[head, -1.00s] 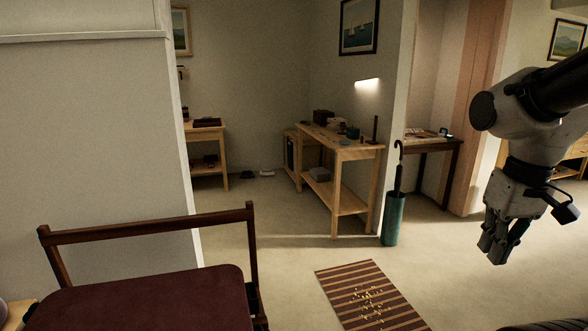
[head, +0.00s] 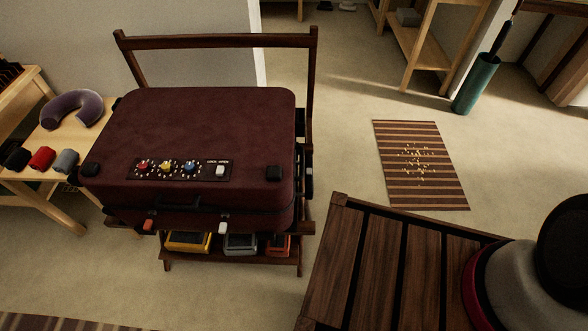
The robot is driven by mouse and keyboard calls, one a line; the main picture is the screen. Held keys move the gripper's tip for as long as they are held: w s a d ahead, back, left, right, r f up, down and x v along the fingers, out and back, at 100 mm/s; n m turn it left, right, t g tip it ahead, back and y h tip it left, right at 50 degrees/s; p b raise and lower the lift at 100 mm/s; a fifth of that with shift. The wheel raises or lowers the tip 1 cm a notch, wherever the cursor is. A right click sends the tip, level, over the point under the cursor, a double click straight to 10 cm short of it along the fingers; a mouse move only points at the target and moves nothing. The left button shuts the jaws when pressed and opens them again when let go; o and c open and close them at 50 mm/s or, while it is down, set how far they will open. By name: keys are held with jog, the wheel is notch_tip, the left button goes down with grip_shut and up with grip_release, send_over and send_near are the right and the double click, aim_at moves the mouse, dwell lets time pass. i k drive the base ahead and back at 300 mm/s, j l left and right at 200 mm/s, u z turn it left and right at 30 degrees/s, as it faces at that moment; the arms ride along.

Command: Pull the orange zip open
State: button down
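A maroon suitcase (head: 200,120) lies closed on a dark wooden stand in the left half of the head view. A small orange zip pull (head: 148,225) hangs at the left of its front side. A white pull (head: 222,228) hangs to the right of it, and a dark handle (head: 185,204) lies between and above them. The zip track itself is too small to make out clearly. My gripper is outside the current view.
A rail (head: 215,41) rises behind the suitcase. Boxes, including a yellow one (head: 188,241), sit on the shelf below. A slatted bench (head: 375,265) with stacked hats (head: 510,285) stands right. A side table (head: 50,160) stands left. Floor is clear toward the striped mat (head: 420,165).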

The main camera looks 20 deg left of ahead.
aim_at(148, 223)
jog(key=l+u, duration=0.3)
jog(key=u, duration=0.15)
jog(key=l+u, duration=0.45)
jog(key=j+u, duration=0.1)
jog(key=u, duration=0.55)
jog(key=k+l+u, duration=0.15)
jog(key=l+u, duration=0.2)
jog(key=u, duration=0.15)
